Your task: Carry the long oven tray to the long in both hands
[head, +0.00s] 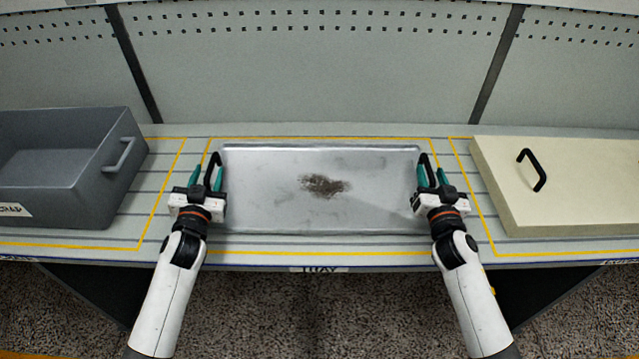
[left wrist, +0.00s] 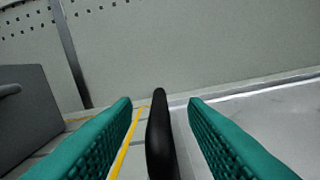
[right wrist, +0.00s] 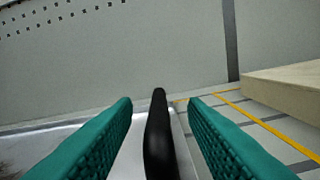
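The long oven tray (head: 270,205) is a flat silver metal sheet with a dark brown stain in its middle. It lies on the bench inside a yellow outline, with a black handle at each short end. My left gripper (head: 207,174) is open around the left handle (left wrist: 158,135), which stands between its green fingers with gaps on both sides. My right gripper (head: 433,174) is open around the right handle (right wrist: 158,135), also with gaps on both sides. The tray also shows in the left wrist view (left wrist: 275,115) and in the right wrist view (right wrist: 75,150).
A grey bin (head: 120,130) with a side handle stands at the left. A cream board or lid (head: 580,185) with a black handle lies at the right. A grey panel wall (head: 310,70) closes the back. Narrow strips of slatted bench (head: 165,200) are free beside the tray.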

